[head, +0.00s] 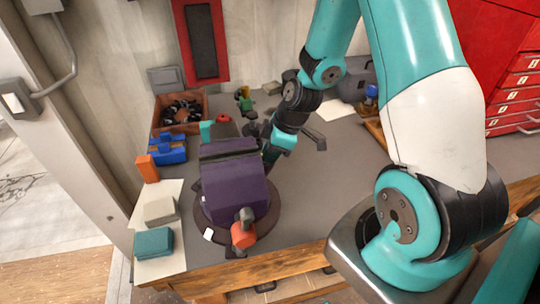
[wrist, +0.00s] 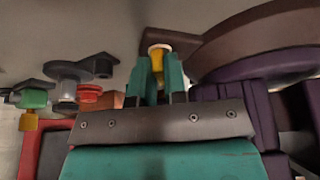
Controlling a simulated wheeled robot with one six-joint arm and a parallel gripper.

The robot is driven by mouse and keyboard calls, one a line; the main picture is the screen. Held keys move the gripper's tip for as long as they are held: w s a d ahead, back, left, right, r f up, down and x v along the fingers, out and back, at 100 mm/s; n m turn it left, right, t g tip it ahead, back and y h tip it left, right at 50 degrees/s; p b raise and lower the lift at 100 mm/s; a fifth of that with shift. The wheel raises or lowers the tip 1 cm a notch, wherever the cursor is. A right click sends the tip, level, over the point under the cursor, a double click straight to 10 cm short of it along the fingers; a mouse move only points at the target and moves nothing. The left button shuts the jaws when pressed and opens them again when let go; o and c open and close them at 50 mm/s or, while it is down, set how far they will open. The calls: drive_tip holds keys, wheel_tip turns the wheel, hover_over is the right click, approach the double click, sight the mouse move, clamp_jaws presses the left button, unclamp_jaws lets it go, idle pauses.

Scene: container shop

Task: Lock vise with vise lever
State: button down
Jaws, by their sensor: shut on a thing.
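The purple vise (head: 235,185) stands on a round brown base at the bench's front left. Its side and base also show at the right of the wrist view (wrist: 290,65). My gripper (head: 270,152) is low beside the vise's right side, its tips mostly hidden in the head view. In the wrist view my teal fingers (wrist: 160,72) are shut on a small yellow piece with a pale end (wrist: 159,52), which appears to be the vise lever. It sits beside a brown lug of the base (wrist: 172,36); whether they touch is unclear.
An orange-red knob (head: 243,235) sticks out at the vise's front. Blue blocks (head: 168,150), an orange block (head: 147,168) and a teal block (head: 153,243) lie to the left. A wooden bin (head: 180,112) stands behind. The bench right of the vise is mostly clear.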

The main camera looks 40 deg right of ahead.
drive_tip(key=m, duration=0.1)
drive_tip(key=m+t+h+b, duration=0.1)
drive_tip(key=m, duration=0.2)
drive_tip(key=shift+s+a, duration=0.2)
drive_tip(key=shift+a, duration=0.05)
drive_tip(key=shift+a+r+m+t+h+b, duration=0.15)
drive_tip(key=shift+m+t+h+b, duration=0.4)
drive_tip(key=shift+m, duration=1.05)
drive_tip(key=shift+h, duration=0.25)
drive_tip(key=c, duration=1.2)
unclamp_jaws()
drive_tip(key=shift+s, duration=0.1)
drive_tip(key=shift+o, duration=0.2)
drive_tip(key=b+v, duration=0.1)
drive_tip(key=v, duration=1.6)
drive_tip(key=shift+r, duration=0.25)
drive_tip(key=shift+o, duration=0.3)
